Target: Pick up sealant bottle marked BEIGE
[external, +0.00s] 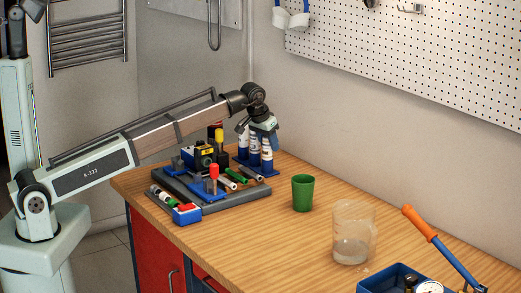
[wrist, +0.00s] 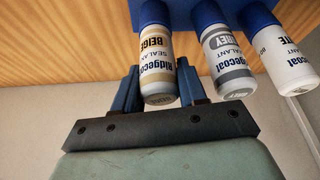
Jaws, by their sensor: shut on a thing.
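The sealant bottle marked BEIGE (wrist: 157,62) has a white body, a tan label band and a blue end. In the wrist view it is between the two blue fingers of my gripper (wrist: 158,78), which is shut on it. A GREY bottle (wrist: 228,58) is just right of it, close to the right finger, and a third white bottle (wrist: 287,58) is further right. In the external view my gripper (external: 268,133) is over the bottles in the blue rack (external: 262,170) at the back of the bench. Which bottle it holds is unclear there.
Left of the rack, a grey tray (external: 225,202) holds several tubes, a red-topped post and a black-and-yellow device. A green cup (external: 303,193) and a clear beaker (external: 353,233) stand to the right. A blue toolbox (external: 385,281) is at the front right. Bench between is clear.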

